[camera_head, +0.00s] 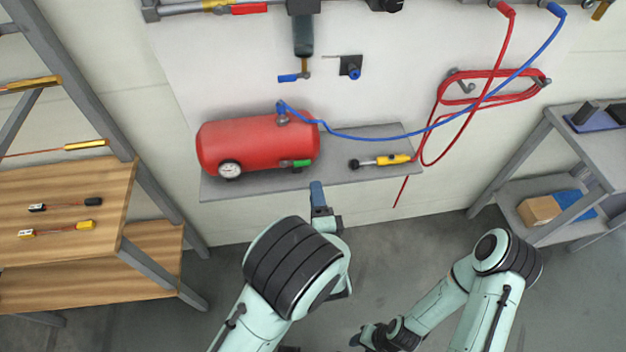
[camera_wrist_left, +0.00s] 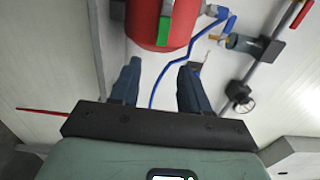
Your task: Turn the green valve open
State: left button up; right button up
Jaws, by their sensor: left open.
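The green valve (camera_head: 302,163) is a small green handle on the lower right front of the red tank (camera_head: 245,142), which lies on a grey wall shelf. It also shows in the left wrist view (camera_wrist_left: 165,31), lengthwise against the end of the tank. My left gripper (camera_head: 318,190) is just in front of the shelf edge, a little below and right of the valve. In the left wrist view its two fingers (camera_wrist_left: 160,75) are apart and empty, with the valve beyond the tips. My right gripper (camera_head: 372,337) is low at the bottom of the head view, far from the valve; its jaws are unclear.
A yellow-and-black tool (camera_head: 385,160) lies on the shelf (camera_head: 345,175) right of the tank. A blue hose (camera_head: 420,132) runs from the tank top to the upper right. A coiled red hose (camera_head: 490,73) hangs on the wall. A wooden-topped bench (camera_head: 65,242) stands left.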

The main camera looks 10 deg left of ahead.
pick_arm(q)
jog(key=shift+b+v, duration=0.3)
jog(key=shift+v, duration=2.1)
jog(key=s+a+f+n+g+h, duration=0.2)
jog(key=a+f+n+g, duration=0.2)
jog(key=f, duration=0.7)
jog(key=s+a+f+n+g+h, duration=0.1)
jog(key=a+f+n+g, duration=0.3)
jog(key=f, duration=0.7)
jog(key=s+f+n+g+h, duration=0.2)
jog(key=s+f+n+g, duration=0.3)
jog(key=s, duration=0.5)
jog(key=s+a+f+n+g+h, duration=0.1)
jog(key=s+f+n+g+h, duration=0.2)
jog(key=s, duration=0.7)
notch_tip(320, 180, down, 3)
jog(key=n+g, duration=0.2)
jog(key=n, duration=0.1)
jog(key=shift+f+h, duration=0.25)
jog(key=shift+h, duration=0.05)
jog(key=shift+s, duration=0.15)
